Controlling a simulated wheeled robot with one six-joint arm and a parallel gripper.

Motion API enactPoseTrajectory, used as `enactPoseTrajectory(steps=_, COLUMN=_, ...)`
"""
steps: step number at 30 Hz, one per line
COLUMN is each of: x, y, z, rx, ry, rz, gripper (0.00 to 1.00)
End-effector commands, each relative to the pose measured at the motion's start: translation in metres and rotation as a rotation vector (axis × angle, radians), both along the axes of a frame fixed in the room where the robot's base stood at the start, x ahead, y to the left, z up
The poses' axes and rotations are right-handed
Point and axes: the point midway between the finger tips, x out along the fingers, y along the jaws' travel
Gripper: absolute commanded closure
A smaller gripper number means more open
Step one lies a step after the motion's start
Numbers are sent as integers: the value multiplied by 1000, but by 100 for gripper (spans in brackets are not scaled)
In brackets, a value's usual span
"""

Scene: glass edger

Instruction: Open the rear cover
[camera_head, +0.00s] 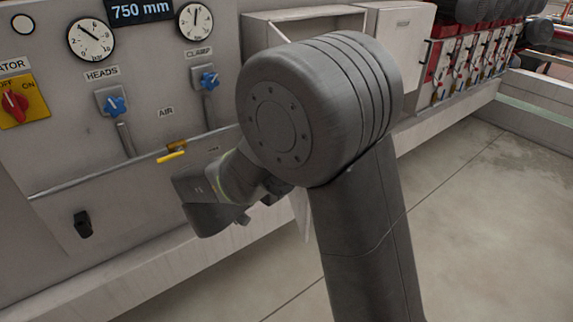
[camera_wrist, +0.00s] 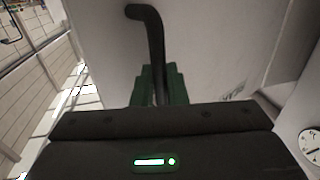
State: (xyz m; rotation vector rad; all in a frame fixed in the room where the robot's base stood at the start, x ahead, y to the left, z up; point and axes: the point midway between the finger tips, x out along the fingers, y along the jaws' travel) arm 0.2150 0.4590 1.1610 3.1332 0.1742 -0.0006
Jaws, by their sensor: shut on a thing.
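In the wrist view, my gripper (camera_wrist: 158,85) has its green fingers shut on a dark, bent handle (camera_wrist: 152,30). The handle's upper end hooks to the left. A plain pale panel (camera_wrist: 230,45), which looks like the cover, lies behind the handle. I cannot tell how far it is open. In the head view, my arm's large grey joint hides the fingers and the handle. A thin pale edge (camera_head: 301,217) shows below my arm, and I cannot tell whether it belongs to the cover.
The machine front carries gauges (camera_head: 91,40), blue valve knobs (camera_head: 114,105), a yellow air lever (camera_head: 172,156) and a red switch (camera_head: 14,102). A pale box (camera_head: 402,35) stands behind my arm. Red units (camera_head: 470,58) line the back right. The floor (camera_head: 480,220) on the right is clear.

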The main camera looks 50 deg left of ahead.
Motion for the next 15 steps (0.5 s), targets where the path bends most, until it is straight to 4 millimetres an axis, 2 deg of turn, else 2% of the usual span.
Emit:
enactPoseTrajectory(steps=1, x=1, y=2, z=5, rx=9, ry=-7, rz=4, gripper=100)
enactPoseTrajectory(steps=4, x=1, y=2, z=6, rx=10, ry=-6, rz=4, gripper=100)
enactPoseTrajectory(steps=5, x=1, y=2, z=5, rx=10, ry=-6, rz=4, gripper=82)
enactPoseTrajectory(steps=6, x=1, y=2, z=5, rx=10, ry=-5, rz=4, gripper=74)
enactPoseTrajectory(steps=7, x=1, y=2, z=5, rx=9, ry=-5, rz=4, gripper=70)
enactPoseTrajectory(steps=15, x=-1, y=1, z=2, rx=4, ry=-4, rz=3, gripper=70)
